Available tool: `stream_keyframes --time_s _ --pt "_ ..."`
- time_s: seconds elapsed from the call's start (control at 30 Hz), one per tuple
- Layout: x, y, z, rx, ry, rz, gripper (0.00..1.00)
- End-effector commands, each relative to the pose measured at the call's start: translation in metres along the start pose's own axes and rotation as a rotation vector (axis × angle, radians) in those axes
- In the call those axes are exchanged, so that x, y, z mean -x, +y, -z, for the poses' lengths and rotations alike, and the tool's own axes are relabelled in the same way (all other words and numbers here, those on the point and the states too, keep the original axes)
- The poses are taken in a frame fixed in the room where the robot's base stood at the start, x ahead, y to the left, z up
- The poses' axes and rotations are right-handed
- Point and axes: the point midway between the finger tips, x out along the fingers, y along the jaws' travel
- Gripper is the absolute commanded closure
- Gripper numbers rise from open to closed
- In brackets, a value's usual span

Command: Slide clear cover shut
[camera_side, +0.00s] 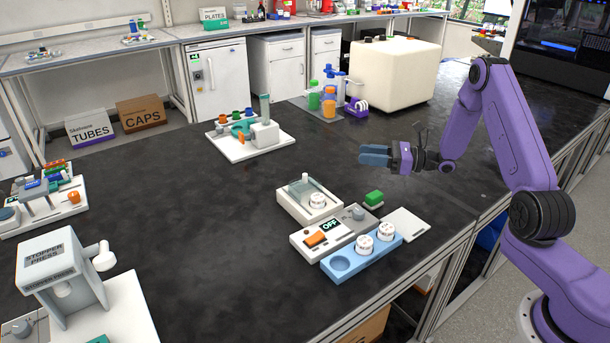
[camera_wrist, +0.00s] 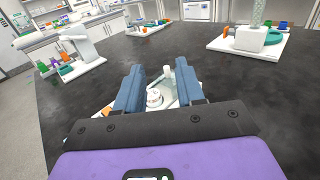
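The clear cover (camera_side: 322,188) is a greenish see-through panel on a white box-shaped unit (camera_side: 296,210) in the middle of the bench. A small upright white knob (camera_side: 305,178) stands at its back; it also shows in the wrist view (camera_wrist: 168,74). A white round jar (camera_side: 317,200) sits in the unit, in front of the knob, and appears between my fingers in the wrist view (camera_wrist: 154,97). My gripper (camera_side: 364,155) is in the air above and right of the unit, apart from it. Its blue fingers are spread and empty in the wrist view (camera_wrist: 160,80).
A panel (camera_side: 335,234) with an orange switch and OFF display adjoins the unit. A blue tray (camera_side: 340,264) with two white jars stands in front.

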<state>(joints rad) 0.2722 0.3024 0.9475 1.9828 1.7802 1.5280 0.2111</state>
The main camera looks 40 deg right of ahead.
Motion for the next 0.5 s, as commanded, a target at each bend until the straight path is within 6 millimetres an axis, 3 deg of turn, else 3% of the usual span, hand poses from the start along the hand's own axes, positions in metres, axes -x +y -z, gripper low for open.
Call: stream_keyframes --time_s 0.3,0.5 --pt "0.001 -0.001 0.066 0.000 0.001 -0.001 0.62" --pt "-0.002 -0.001 0.082 0.004 0.001 -0.003 0.62"
